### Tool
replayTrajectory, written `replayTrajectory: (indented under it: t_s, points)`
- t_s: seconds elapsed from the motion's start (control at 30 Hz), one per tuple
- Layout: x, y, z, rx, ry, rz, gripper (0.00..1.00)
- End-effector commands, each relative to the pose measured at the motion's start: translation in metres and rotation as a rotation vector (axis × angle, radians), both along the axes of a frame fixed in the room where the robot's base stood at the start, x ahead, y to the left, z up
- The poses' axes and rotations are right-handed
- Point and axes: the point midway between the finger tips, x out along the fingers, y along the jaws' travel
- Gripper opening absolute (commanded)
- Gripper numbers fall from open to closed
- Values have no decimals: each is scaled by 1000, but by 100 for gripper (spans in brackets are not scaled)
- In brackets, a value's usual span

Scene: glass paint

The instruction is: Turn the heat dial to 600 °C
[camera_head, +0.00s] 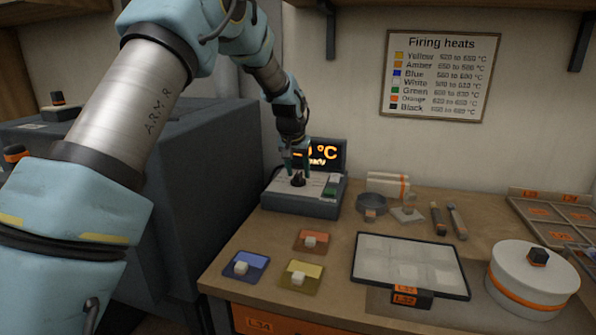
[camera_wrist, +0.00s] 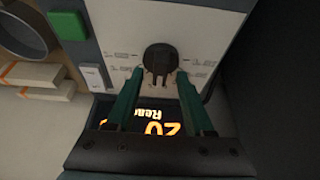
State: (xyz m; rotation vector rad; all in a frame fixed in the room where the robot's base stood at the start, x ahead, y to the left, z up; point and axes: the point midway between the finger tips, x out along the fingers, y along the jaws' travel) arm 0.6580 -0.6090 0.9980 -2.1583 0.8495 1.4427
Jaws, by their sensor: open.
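The heat dial is a dark round knob (camera_wrist: 160,60) on the pale top panel of a grey control box (camera_head: 300,209). In the head view the knob (camera_head: 298,179) shows just under my gripper (camera_head: 297,168). The box's display (camera_head: 322,154) glows orange; my arm hides part of its number, and "°C" and part of "Ready" show. In the wrist view the display (camera_wrist: 150,118) is upside down and partly covered by my fingers. My gripper (camera_wrist: 158,77) is open, with one green finger to each side of the knob's near edge. I cannot tell whether they touch it.
A green button (camera_wrist: 90,49) and a white switch sit beside the dial. A round grey dish (camera_head: 371,205) stands right of the box. A "Firing heats" chart (camera_head: 440,75) hangs behind.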

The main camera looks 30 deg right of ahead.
Motion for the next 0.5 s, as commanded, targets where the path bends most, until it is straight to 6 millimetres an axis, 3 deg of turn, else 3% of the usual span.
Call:
replayTrajectory:
  t_s: [0.17, 0.5]
  points:
    - [-4, 4, 15, -2, -2, 0, 52]
    - [-23, 21, 74, -2, -2, 0, 52]
